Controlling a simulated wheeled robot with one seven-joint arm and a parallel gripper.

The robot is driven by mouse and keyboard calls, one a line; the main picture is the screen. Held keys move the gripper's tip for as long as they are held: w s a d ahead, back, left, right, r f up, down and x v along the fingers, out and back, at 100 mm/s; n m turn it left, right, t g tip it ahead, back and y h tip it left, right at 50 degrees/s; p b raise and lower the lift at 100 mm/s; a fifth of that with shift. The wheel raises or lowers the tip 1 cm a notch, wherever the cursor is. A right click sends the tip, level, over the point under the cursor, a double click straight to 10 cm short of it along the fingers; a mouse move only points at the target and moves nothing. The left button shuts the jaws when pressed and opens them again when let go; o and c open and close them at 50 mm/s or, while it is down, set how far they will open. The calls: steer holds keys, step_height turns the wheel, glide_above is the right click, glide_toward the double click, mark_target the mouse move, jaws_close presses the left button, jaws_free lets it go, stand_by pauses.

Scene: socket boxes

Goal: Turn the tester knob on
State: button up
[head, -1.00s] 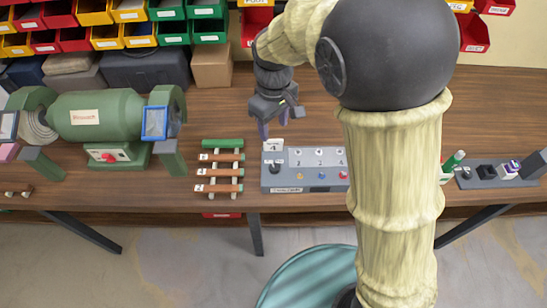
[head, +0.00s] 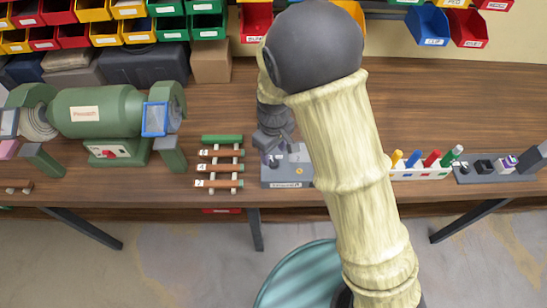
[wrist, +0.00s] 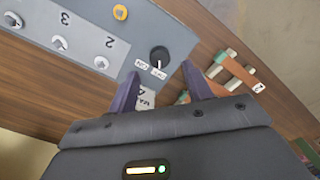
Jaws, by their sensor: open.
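The tester (head: 290,177) is a grey panel box on the table, partly hidden behind my arm in the head view. In the wrist view the tester panel (wrist: 175,37) carries a round black knob (wrist: 159,56) with a light pointer line and two small white labels beside it. My gripper (wrist: 153,84) is open and empty, its two purple fingers apart, with the knob showing just beyond and between the fingertips. In the head view my gripper (head: 272,158) is over the left part of the tester and hides the knob there. I cannot tell whether a finger touches anything.
Toggle switches (wrist: 60,43) and a yellow button (wrist: 120,12) are on the same panel. A rack of wooden strips (head: 220,168) stands close left of the tester. A green bench grinder (head: 100,115) is further left. Coloured pegs (head: 430,160) stand to the right.

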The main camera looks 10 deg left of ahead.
mark_target(274, 162)
steer(key=shift+f, duration=2.3)
steer(key=c, duration=1)
